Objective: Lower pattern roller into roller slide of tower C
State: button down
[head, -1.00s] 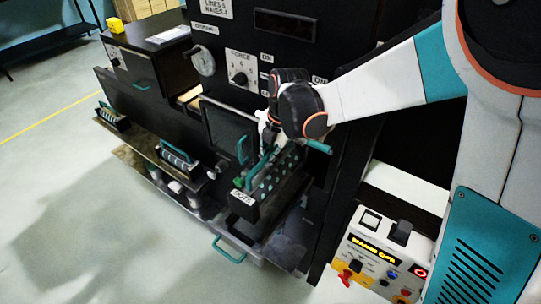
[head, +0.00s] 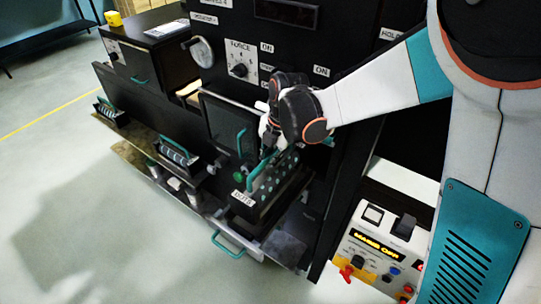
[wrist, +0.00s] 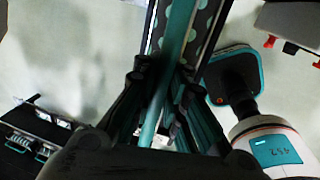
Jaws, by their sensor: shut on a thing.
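The pattern roller (head: 270,187) is a black cassette labelled DOTS with teal dots on a dark drum and a teal bar handle. In the head view it is in front of the black machine, slightly tilted. My gripper (head: 267,152) is above it, shut on the teal handle (wrist: 174,50). In the wrist view the fingers (wrist: 155,125) close around this bar, with the dotted drum (wrist: 203,25) beyond. The roller slide of tower C is not clearly visible; the roller and machine parts cover that area. I cannot tell whether the roller touches it.
Two other roller units, one nearer (head: 175,152) and one farther (head: 108,110), sit along the machine's front to the left. A teal drawer handle (head: 228,246) juts out below. A control box (head: 375,245) stands at lower right. Open floor (head: 70,215) lies left.

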aim_at(271, 170)
jog(key=shift+f+b, duration=2.05)
jog(key=shift+f, duration=0.6)
jog(key=c, duration=1.5)
grip_release()
jog(key=shift+c, duration=0.2)
jog(key=shift+r+p, duration=1.05)
jog(key=shift+r, duration=0.7)
jog(key=s+a+r, duration=0.2)
jog(key=s+a, duration=0.8)
jog(key=s, duration=0.3)
jog(key=shift+p, duration=0.45)
